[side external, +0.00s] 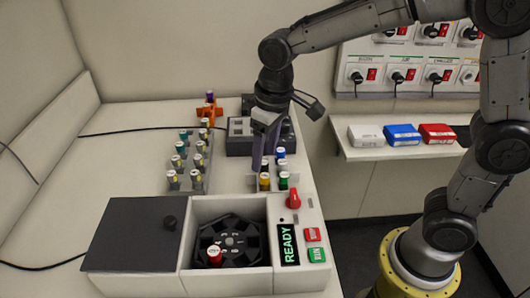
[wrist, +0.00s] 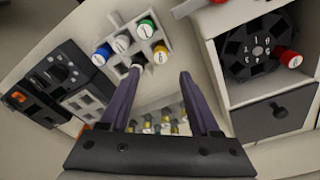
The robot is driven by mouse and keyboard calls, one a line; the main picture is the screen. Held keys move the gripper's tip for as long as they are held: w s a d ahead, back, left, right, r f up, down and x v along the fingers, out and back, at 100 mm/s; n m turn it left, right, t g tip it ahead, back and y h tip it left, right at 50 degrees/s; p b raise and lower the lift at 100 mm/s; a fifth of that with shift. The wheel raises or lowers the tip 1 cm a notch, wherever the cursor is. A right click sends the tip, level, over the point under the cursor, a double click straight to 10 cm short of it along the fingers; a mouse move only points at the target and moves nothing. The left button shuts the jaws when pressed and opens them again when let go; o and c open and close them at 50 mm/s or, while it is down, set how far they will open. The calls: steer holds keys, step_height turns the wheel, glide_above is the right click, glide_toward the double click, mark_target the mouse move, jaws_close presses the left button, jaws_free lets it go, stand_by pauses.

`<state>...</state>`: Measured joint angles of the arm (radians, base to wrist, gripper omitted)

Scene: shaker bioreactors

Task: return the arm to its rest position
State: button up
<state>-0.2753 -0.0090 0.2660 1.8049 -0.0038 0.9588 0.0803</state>
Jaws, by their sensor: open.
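My gripper (side external: 259,160) points down over the small white rack (side external: 254,184) of colour-capped vials in the side external view. In the wrist view my gripper (wrist: 157,76) has its two purple fingers spread wide, with nothing held between them. In the side external view the fingers partly hide the rack.
An open rotor well (side external: 231,243) holds a red-capped vial (side external: 214,255); its panel display (side external: 288,245) reads READY. A long rack (side external: 203,165) of vials stands left, a dark block device (side external: 240,136) behind. A wall shelf (side external: 400,151) holds white, blue and red boxes.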

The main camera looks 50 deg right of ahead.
steer(key=s+d+r+m+t, duration=0.1)
steer(key=s+d+r+t, duration=0.1)
steer(key=s+d+r, duration=0.3)
steer(key=s+d+t, duration=0.1)
steer(key=s+d, duration=0.1)
steer(key=s, duration=0.5)
steer(key=s+d+m+t, duration=0.1)
steer(key=s+d, duration=0.2)
steer(key=s, duration=0.4)
steer(key=shift+f, duration=0.2)
